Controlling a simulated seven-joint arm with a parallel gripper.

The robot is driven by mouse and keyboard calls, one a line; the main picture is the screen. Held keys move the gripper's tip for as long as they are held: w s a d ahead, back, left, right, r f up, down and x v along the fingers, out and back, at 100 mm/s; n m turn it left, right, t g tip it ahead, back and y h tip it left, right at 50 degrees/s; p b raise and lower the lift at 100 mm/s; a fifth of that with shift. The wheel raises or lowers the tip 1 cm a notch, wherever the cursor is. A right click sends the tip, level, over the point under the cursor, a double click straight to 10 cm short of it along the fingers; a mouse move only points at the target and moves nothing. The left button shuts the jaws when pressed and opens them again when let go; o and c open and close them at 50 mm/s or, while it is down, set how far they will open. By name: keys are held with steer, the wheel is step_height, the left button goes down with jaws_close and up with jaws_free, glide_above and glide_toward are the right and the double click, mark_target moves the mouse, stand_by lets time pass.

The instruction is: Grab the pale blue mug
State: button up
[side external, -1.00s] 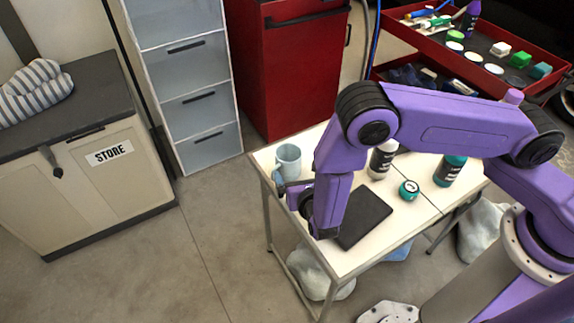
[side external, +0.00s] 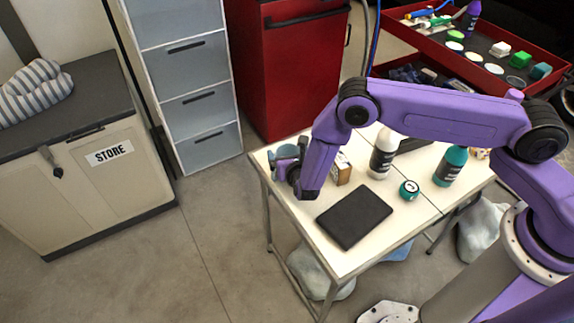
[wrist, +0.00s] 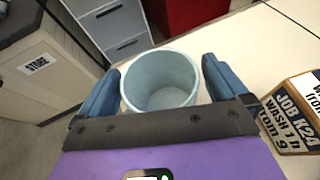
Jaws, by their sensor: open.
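The pale blue mug (wrist: 160,80) stands upright near the table's far left corner. In the wrist view it sits between the two blue fingers of my gripper (wrist: 160,88), with its open mouth facing the camera. The fingers are open, one on each side of the mug. A narrow gap shows beside the right finger; I cannot tell whether the left finger touches. In the side view my gripper (side external: 285,168) covers most of the mug (side external: 287,152), and only part of its upper side shows. The mug's handle is hidden.
A job card box (side external: 342,168) stands right of my gripper; it also shows in the wrist view (wrist: 295,115). A white bottle (side external: 383,155), teal jar (side external: 409,190), teal bottle (side external: 451,166) and black pad (side external: 354,216) share the table (side external: 285,205). Drawers (side external: 200,100) stand behind.

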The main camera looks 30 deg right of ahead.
steer(key=shift+x, duration=0.95)
steer(key=c, duration=1)
steer(key=shift+c, duration=0.2)
steer(key=shift+r, duration=0.1)
